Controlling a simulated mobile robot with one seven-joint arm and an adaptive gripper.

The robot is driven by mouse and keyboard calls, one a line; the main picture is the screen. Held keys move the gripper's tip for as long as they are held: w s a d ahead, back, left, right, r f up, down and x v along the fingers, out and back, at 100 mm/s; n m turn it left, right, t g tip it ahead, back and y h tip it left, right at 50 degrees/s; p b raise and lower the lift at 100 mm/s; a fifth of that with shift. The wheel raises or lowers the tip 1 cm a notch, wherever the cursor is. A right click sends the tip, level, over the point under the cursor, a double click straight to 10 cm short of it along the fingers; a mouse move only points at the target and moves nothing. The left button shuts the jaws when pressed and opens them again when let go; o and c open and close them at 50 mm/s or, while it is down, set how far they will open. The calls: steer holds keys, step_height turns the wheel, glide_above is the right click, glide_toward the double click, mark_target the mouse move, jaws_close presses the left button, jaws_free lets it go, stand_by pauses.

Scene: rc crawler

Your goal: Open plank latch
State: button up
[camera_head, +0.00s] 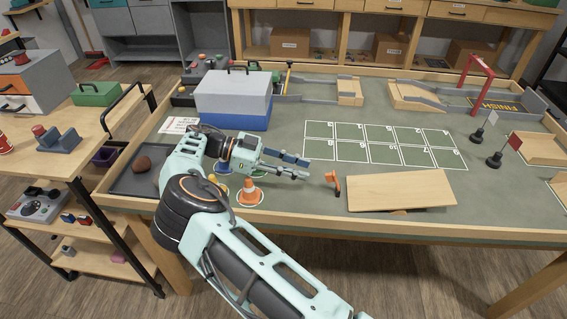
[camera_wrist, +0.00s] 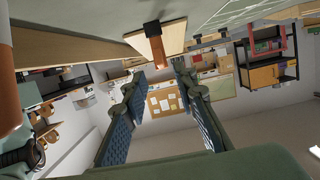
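A light wooden plank (camera_head: 402,190) lies on the green table near its front edge, slightly raised on something beneath. A small orange latch (camera_head: 336,183) with a dark base stands at the plank's left end. My gripper (camera_head: 304,167) is just left of the latch, above the table, pointing right, with its blue-grey fingers apart and nothing between them. In the wrist view, which looks upside down, my gripper (camera_wrist: 160,76) has open fingers, and the orange latch (camera_wrist: 156,47) shows beyond the fingertips near the plank (camera_wrist: 168,36). The gripper is apart from the latch.
An orange cone (camera_head: 250,192) stands just below my gripper. A grey and blue toolbox (camera_head: 233,100) is behind my arm. Flags (camera_head: 497,155) stand at the right. The white grid area (camera_head: 385,143) behind the plank is clear.

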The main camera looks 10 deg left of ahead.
steer(key=shift+v, duration=2.3)
